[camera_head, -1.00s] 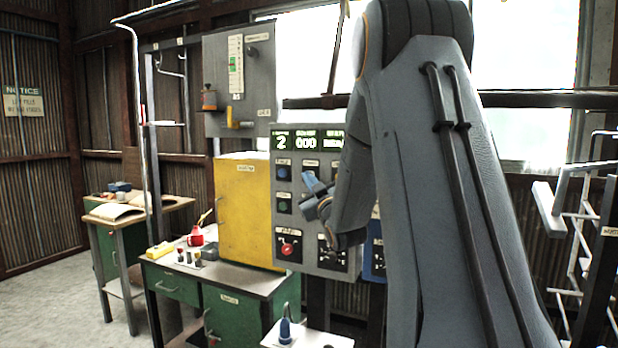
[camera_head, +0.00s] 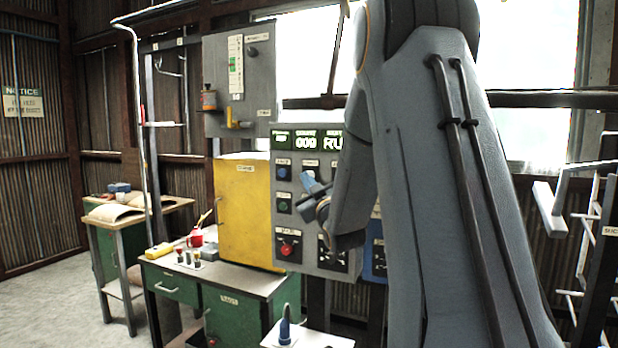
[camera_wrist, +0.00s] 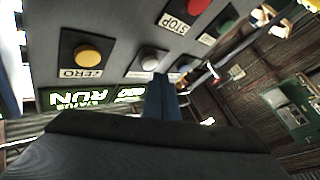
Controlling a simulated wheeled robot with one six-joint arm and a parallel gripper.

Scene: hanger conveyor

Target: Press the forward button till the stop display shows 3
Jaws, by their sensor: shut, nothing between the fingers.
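The grey control panel (camera_head: 310,268) stands right of the yellow cabinet. Its stop display (camera_head: 282,140), at the panel's top left, shows no readable number. A blue button (camera_head: 283,173) sits below it, with a green button (camera_head: 284,207) lower down. Their labels are too small to read, so I cannot tell which is forward. My gripper (camera_head: 312,187) is shut and empty, just right of these buttons; I cannot tell contact. The wrist view shows my blue fingers (camera_wrist: 160,97) near a white button (camera_wrist: 150,60), beside the yellow ZERO button (camera_wrist: 88,57) and red STOP button (camera_wrist: 198,7).
The status display (camera_wrist: 78,98) reads RUN in the wrist view. A red knob (camera_head: 287,248) is low on the panel. A yellow cabinet (camera_head: 245,215) stands on the green workbench (camera_head: 235,312) at left. A white rack (camera_head: 550,210) is at right. My arm hides the panel's right side.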

